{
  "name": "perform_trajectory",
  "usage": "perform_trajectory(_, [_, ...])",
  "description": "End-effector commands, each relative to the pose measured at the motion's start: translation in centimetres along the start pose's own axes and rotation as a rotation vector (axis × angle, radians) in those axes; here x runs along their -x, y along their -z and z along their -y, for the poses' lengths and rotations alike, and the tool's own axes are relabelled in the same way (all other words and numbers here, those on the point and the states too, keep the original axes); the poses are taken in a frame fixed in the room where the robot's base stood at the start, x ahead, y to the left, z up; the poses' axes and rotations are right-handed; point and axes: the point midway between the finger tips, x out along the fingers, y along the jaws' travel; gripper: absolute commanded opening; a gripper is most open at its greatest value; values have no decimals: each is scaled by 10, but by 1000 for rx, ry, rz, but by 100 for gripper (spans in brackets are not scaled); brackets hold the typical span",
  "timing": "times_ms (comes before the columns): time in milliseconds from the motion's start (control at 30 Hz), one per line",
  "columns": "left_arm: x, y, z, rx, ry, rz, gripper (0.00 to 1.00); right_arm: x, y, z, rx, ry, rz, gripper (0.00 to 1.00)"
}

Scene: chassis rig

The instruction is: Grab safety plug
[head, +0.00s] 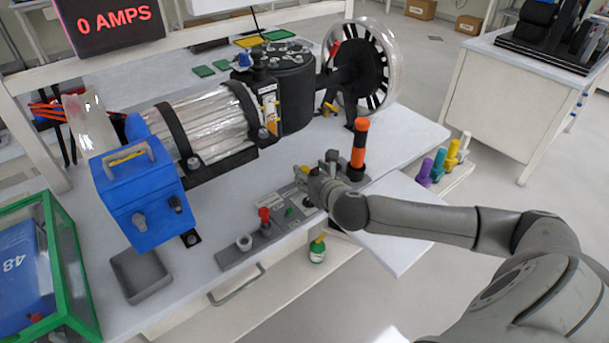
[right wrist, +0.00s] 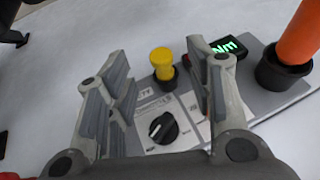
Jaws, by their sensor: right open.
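The safety plug is most likely the yellow-capped plug (right wrist: 163,62) in the right wrist view. It stands upright in a black base on the grey panel, beside a partly hidden label ending in "TY". My right gripper (right wrist: 160,85) is open and empty. The plug appears between its two fingers, nearer the right one, with no visible contact. In the head view, my right gripper (head: 309,181) is low over the panel (head: 235,255) and hides part of it. A bit of yellow shows beside its fingers. My left gripper is not in view.
A black rotary knob (right wrist: 163,127) sits below the plug. An orange-handled tool (head: 360,142) stands upright just right of the gripper, near a green display (right wrist: 229,46). A red knob (head: 264,214) is to the left. A blue box (head: 140,200) and motor assembly stand behind.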

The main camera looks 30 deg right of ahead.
Motion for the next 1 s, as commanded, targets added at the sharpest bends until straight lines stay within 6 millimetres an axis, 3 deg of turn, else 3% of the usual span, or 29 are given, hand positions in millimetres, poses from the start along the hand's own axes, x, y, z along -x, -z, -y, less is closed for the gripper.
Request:
perform_trajectory(267, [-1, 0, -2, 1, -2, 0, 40, -18, 1, 0, -2, 0, -1, 49])
perform_trajectory(600, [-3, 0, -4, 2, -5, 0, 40, -58, 3, 0, -4, 0, -1, 49])
perform_trajectory(967, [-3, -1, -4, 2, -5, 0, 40, -64, 3, 0, -2, 0, -2, 49])
perform_trajectory(1000, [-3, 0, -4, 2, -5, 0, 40, -64, 3, 0, -2, 0, -2, 44])
